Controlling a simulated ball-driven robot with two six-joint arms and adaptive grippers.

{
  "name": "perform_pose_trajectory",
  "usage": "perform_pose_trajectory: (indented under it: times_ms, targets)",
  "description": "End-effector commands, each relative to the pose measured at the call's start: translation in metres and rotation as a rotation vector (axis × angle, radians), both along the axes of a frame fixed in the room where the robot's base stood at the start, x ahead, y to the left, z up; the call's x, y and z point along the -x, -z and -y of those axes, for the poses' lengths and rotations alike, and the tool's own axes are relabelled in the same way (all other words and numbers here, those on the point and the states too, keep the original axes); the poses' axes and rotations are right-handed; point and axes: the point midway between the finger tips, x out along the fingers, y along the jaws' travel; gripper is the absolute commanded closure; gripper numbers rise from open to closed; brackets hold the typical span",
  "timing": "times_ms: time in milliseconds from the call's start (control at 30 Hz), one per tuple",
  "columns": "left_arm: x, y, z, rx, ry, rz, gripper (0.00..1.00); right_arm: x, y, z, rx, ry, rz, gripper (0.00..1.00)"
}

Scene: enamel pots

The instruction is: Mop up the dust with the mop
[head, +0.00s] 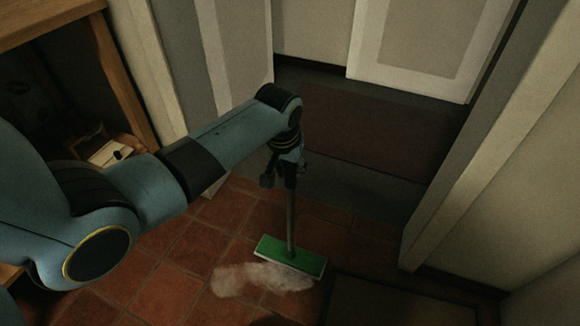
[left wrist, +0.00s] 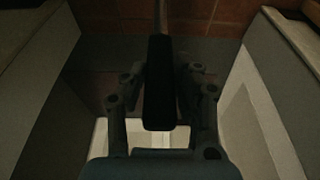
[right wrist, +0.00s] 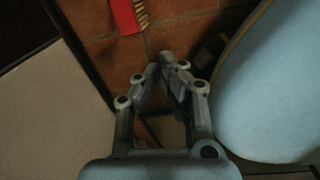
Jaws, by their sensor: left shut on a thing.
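The mop has a green flat head (head: 290,257) and a thin grey handle (head: 291,215). It stands nearly upright on the terracotta floor. My left gripper (head: 284,172) is shut around the upper handle; in the left wrist view the dark grip (left wrist: 160,85) sits between its fingers. Pale, whitish dust (head: 250,280) lies on the tiles just in front and left of the mop head, touching its edge or partly under it. My right gripper (right wrist: 161,68) shows only in its wrist view, fingertips together and empty above the floor.
A dark doormat (head: 365,130) lies by the white door (head: 425,45). A door frame (head: 480,150) stands at the right, a wooden bench (head: 125,85) at the left. A red brush-like thing (right wrist: 126,14) with yellow bristles lies on the tiles. Another mat (head: 390,305) lies front right.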

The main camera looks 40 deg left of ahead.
Motion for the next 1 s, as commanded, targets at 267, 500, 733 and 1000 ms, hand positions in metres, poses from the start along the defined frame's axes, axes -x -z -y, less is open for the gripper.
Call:
perform_pose_trajectory:
  times_ms: [267, 500, 733, 1000]
  targets:
    - [-0.001, 0.001, 0.000, 0.000, 0.000, 0.002, 1.00, 0.001, 0.001, 0.000, 0.000, 0.000, -0.001, 1.00]
    - [-0.001, 0.005, 0.000, 0.000, 0.000, 0.001, 1.00, 0.002, 0.003, 0.000, -0.001, 0.000, -0.003, 1.00]
    - [0.001, 0.005, 0.000, 0.000, 0.000, 0.001, 1.00, 0.000, 0.001, 0.000, 0.000, 0.000, -0.003, 1.00]
    - [0.023, 0.001, 0.006, 0.000, 0.000, 0.002, 1.00, -0.001, -0.016, -0.002, -0.003, 0.001, 0.014, 1.00]
